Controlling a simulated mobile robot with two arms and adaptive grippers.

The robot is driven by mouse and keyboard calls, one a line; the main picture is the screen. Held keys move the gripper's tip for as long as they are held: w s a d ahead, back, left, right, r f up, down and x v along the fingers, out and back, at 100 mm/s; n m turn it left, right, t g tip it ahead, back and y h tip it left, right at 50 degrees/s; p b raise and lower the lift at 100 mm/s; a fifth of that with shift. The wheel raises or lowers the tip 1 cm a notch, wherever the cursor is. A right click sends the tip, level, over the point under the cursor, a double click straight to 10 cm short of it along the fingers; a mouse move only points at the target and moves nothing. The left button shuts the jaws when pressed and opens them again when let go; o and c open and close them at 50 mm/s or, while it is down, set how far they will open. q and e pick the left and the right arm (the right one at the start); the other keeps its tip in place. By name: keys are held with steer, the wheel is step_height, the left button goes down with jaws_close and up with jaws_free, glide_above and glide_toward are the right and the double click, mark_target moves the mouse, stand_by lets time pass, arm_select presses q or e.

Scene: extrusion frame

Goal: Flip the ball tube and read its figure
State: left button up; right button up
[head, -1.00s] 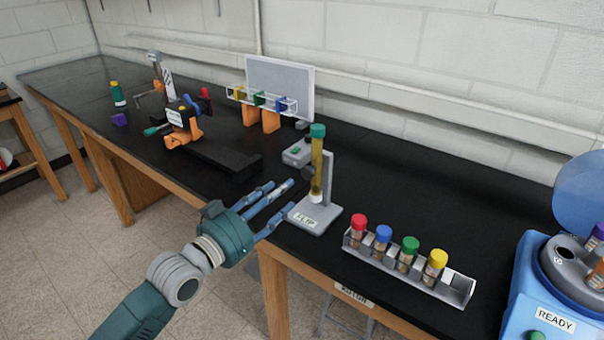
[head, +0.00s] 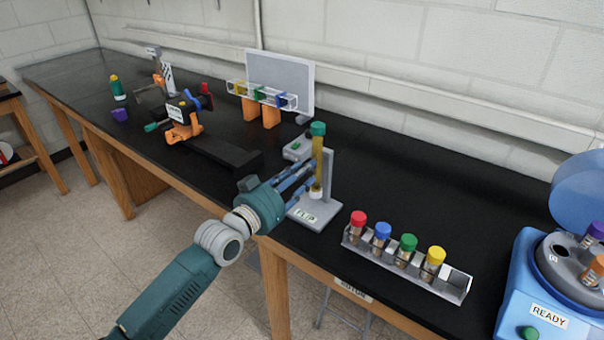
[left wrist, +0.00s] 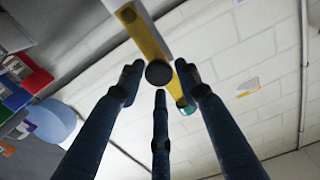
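The ball tube (head: 319,150) stands upright on a grey stand (head: 328,205) whose base plate is marked FLIP. It holds yellow liquid, with a teal cap at the top and a pale spot near the bottom. My left gripper (head: 308,170) is at the tube's left side, its three fingers spread and pointing at it. In the left wrist view the gripper (left wrist: 160,85) has its fingers apart around a dark round knob (left wrist: 158,72) in front of the tube (left wrist: 147,38). No finger is clearly closed on the knob. No figure is readable on the tube. My right gripper is not in view.
A rack (head: 415,270) with red, blue, green and yellow capped tubes stands to the right, near the bench edge. A blue machine (head: 548,290) marked READY is at far right. A black-and-orange device (head: 183,130) is left.

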arm_select(q)
steer(key=shift+r, duration=0.1)
jaws_close()
steer(key=shift+s+d+m+b, duration=0.1)
steer(key=shift+m+b, duration=0.2)
steer(key=shift+m, duration=3.4)
steer(key=shift+d+m+b, duration=0.1)
steer(key=shift+m+b, duration=0.15)
steer(key=shift+m, duration=3.45)
steer(key=o, duration=0.6)
jaws_free()
steer(key=shift+s+d, duration=0.1)
steer(key=shift+d, duration=0.05)
steer(key=shift+c, duration=0.2)
